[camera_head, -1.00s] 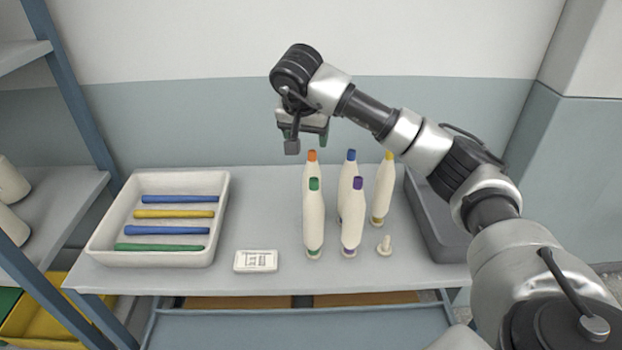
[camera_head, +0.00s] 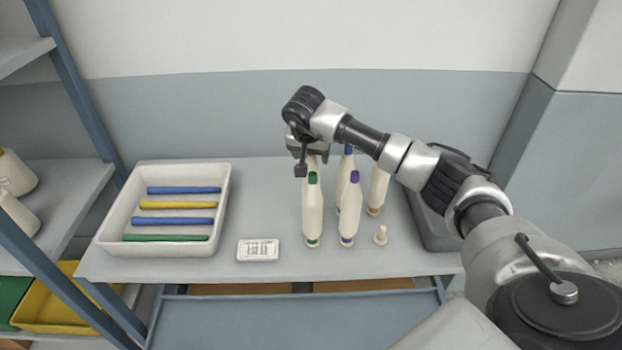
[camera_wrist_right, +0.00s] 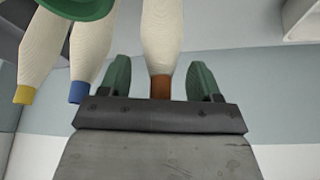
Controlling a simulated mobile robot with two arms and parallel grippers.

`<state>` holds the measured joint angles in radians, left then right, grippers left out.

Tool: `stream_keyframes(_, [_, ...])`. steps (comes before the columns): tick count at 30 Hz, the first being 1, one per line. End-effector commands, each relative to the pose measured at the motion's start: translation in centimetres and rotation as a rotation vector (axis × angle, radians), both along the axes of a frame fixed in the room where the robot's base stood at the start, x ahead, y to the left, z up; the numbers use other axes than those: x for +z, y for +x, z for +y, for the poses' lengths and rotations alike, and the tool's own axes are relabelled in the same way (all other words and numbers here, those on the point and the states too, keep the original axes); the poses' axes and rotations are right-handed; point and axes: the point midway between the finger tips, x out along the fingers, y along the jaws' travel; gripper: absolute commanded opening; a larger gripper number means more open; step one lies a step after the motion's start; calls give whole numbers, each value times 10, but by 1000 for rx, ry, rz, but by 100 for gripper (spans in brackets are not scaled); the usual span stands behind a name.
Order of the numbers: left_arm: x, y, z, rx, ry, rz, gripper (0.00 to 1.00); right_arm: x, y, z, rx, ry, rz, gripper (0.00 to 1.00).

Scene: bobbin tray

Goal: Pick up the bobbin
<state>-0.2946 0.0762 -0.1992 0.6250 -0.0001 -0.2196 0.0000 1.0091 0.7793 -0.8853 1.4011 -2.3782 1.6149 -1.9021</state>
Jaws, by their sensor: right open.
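Several white bobbins with coloured tips stand upright on the grey table. The green-tipped bobbin (camera_head: 313,212) and purple-tipped bobbin (camera_head: 350,212) are in front, with the blue-tipped bobbin (camera_head: 348,151) and yellow-tipped bobbin (camera_head: 377,190) behind. My right gripper (camera_head: 308,152) is over the back left of the group. In the right wrist view its open green fingers (camera_wrist_right: 160,72) are either side of the orange-tipped bobbin (camera_wrist_right: 161,45), with visible gaps. The gripper and green-tipped bobbin hide the orange-tipped bobbin in the head view. My left gripper is out of view.
A white tray (camera_head: 107,238) with blue, yellow and green rods lies on the left. A white label card (camera_head: 258,250) and a small pale peg (camera_head: 380,236) are near the front. A dark grey bin (camera_head: 437,236) stands at right, behind my arm.

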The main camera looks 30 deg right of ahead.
Motion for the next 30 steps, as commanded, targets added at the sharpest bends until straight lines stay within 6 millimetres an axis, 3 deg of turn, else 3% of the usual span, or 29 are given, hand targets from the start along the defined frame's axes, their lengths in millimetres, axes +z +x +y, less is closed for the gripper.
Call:
stream_keyframes(2, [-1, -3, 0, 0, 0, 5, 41, 0, 0, 0, 0, 0, 0, 59])
stream_keyframes(13, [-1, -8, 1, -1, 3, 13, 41, 0, 0, 0, 0, 0, 0, 2])
stream_keyframes(23, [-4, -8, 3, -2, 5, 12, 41, 5, 1, 0, 0, 0, -3, 0])
stream_keyframes(30, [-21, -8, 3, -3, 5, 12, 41, 46, 1, 0, -1, 0, -8, 0])
